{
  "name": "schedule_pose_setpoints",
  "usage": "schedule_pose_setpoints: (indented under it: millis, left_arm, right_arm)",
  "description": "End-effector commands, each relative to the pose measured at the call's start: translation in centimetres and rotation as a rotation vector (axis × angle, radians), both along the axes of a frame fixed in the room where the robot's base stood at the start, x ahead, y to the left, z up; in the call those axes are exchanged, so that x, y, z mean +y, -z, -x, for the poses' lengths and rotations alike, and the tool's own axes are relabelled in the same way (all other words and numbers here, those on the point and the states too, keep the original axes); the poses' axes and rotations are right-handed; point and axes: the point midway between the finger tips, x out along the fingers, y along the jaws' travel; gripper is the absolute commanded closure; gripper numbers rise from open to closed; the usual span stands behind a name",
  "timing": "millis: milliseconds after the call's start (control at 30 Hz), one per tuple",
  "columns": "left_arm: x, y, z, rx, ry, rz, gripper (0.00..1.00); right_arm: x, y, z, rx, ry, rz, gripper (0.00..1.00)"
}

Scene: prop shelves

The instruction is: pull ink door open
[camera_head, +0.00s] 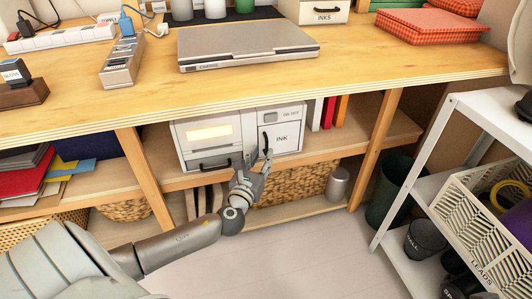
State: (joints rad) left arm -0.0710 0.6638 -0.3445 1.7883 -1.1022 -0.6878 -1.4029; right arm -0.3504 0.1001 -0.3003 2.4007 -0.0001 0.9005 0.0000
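A white printer-like unit (215,151) stands on the shelf under the wooden counter. Its right front carries the ink door (285,143), labelled INK, with a dark upright handle (265,141) near the door's left edge. The door looks flush with the unit; I cannot tell a small gap. My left gripper (259,158) is just below the handle, in front of the unit, with its fingers spread apart. Its fingertips reach up to the handle's lower end; I cannot tell whether they touch it. My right gripper is out of view.
Wooden posts (375,150) flank the shelf bay. A wicker basket (292,184) and a metal can (337,184) sit below. A white rack (407,190) and a dark bin (390,192) stand to the right. The floor in front is clear.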

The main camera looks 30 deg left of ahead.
Motion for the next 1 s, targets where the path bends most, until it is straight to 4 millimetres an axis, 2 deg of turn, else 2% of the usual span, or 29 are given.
schedule_pose_setpoints:
  millis: [100, 300, 667, 700, 933, 1000]
  left_arm:
    - [0.5, 0.1, -1.9, -0.003, 0.0, -0.001, 0.69]
    - [1.0, 0.1, -3.7, 0.0, 0.001, 0.0, 0.69]
    - [1.1, 0.0, -4.1, 0.002, 0.001, 0.002, 0.69]
    - [1.1, 0.1, -4.1, 0.002, 0.001, 0.002, 0.7]
    - [1.1, 0.1, -4.1, 0.002, 0.001, 0.002, 1.0]
    - [1.1, 0.1, -4.1, 0.002, 0.001, 0.002, 1.0]
  right_arm:
    - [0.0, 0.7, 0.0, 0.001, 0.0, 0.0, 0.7]
    - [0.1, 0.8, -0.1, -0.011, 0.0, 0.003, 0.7]
    - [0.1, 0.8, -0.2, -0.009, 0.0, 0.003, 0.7]
    - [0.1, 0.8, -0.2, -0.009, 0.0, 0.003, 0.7]
    - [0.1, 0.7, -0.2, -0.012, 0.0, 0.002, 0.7]
    - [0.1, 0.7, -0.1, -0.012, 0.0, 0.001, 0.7]
